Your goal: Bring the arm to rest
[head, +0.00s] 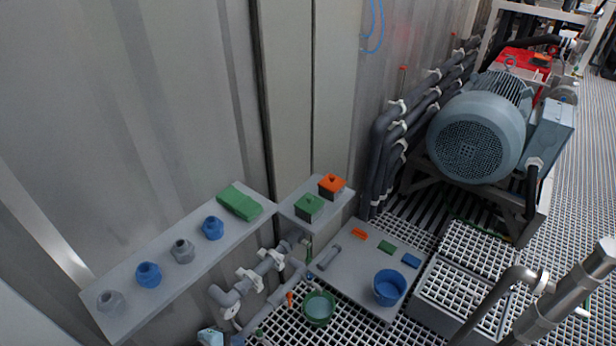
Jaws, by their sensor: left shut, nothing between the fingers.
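My left gripper (210,337) shows only in part, as a small pale blue and dark shape at the bottom edge of the head view, left of centre. It is shut and holds nothing. It is low in the picture, below the grey pipe and valve fittings (245,285) and apart from the shelf objects. The rest of the left arm is cut off by the frame. My right gripper is not in view.
A grey wall shelf (135,318) holds grey and blue fittings and a green block (239,202). A small ledge bears green (309,206) and orange (332,185) knobbed blocks. A low plate (345,284) holds a blue bowl (389,288); a green bowl (318,308) stands beside it. A motor (474,137) stands right.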

